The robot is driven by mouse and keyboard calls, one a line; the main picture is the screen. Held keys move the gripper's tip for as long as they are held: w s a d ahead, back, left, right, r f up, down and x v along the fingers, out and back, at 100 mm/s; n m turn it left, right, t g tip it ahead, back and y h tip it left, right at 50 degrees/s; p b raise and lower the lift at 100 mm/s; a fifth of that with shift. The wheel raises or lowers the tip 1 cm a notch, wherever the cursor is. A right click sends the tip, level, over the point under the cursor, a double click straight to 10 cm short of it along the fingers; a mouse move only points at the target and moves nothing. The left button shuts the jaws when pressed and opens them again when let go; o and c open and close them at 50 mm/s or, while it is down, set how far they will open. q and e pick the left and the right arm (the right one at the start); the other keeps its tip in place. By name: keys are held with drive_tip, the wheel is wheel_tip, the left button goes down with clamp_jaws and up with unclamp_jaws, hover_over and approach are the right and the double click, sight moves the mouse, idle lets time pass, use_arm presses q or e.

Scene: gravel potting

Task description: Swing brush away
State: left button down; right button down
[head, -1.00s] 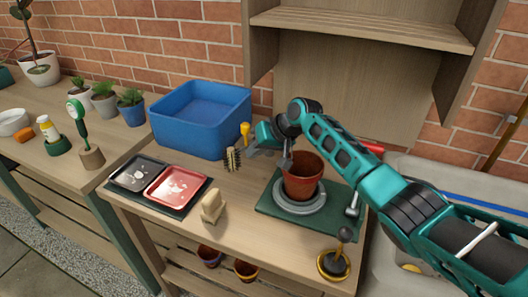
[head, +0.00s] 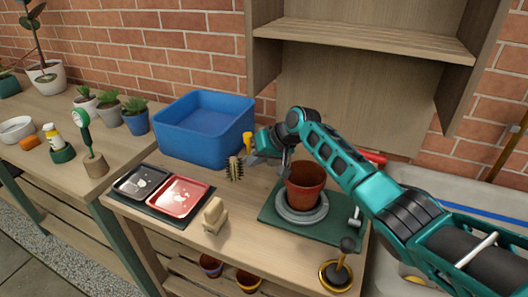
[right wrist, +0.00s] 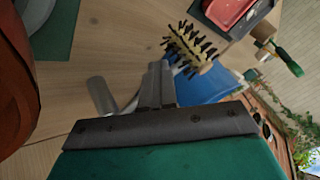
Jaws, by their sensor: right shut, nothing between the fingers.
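The brush (head: 235,168), with dark bristles on a pale core, is on the bench in front of the blue bin. In the right wrist view the brush (right wrist: 188,45) shows just beyond my fingertips. My right gripper (head: 252,157) is shut and empty, close to the right of the brush; I cannot tell whether they touch. The gripper's fingers (right wrist: 158,80) also show pressed together in the right wrist view. The terracotta pot (head: 305,186) stands on a grey round stand (head: 302,215), beside my right forearm. My left gripper is out of view.
The blue bin (head: 205,153) stands behind the brush. A yellow-handled tool (head: 247,141) is near its right corner. A black tray (head: 138,183) and red tray (head: 178,197) lie at front left.

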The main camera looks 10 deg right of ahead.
drive_tip(key=p+v, duration=0.1)
drive_tip(key=v, duration=1.2)
drive_tip(key=shift+p, duration=0.4)
drive_tip(key=shift+a, duration=0.15)
